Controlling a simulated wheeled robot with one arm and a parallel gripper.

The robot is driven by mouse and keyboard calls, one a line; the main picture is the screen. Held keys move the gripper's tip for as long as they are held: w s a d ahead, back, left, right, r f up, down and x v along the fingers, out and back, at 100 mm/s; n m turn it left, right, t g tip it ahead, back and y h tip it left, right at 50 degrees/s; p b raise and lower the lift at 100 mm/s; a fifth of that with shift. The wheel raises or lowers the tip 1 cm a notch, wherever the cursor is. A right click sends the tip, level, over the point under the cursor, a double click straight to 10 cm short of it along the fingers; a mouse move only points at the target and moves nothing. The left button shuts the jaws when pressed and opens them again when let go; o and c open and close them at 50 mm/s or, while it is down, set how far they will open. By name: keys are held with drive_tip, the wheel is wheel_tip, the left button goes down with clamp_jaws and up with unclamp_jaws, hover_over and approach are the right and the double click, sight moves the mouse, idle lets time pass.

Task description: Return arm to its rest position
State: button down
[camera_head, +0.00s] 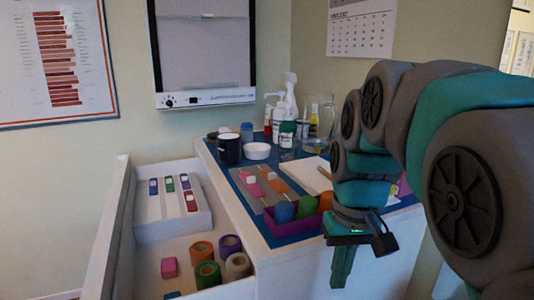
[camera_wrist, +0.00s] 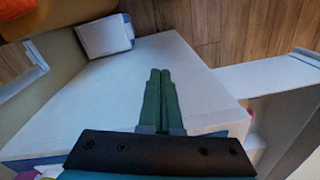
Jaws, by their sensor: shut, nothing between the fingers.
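My gripper (camera_head: 341,268) hangs at the end of my bent teal and grey arm, pointing down in front of the cabinet's side. In the wrist view its two green fingers (camera_wrist: 160,74) lie side by side, touching, with nothing between them. Below them in that view is a pale, flat panel (camera_wrist: 100,95). The gripper is apart from the items on the blue counter top.
An open white drawer (camera_head: 146,274) at left holds several tape rolls (camera_head: 202,250). The blue-topped counter (camera_head: 290,228) carries a purple tray (camera_head: 290,222), a dark mug (camera_head: 229,149), a white bowl (camera_head: 257,151), bottles and a glass pitcher (camera_head: 322,115). Wooden floor (camera_wrist: 230,30) shows in the wrist view.

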drive_tip(key=s+d+f+m+g, duration=0.1)
drive_tip(key=s+d+f+g, duration=0.1)
drive_tip(key=s+f, duration=1.3)
drive_tip(key=s, duration=0.3)
drive_tip(key=shift+d+h, duration=0.3)
drive_tip(key=shift+s, duration=0.1)
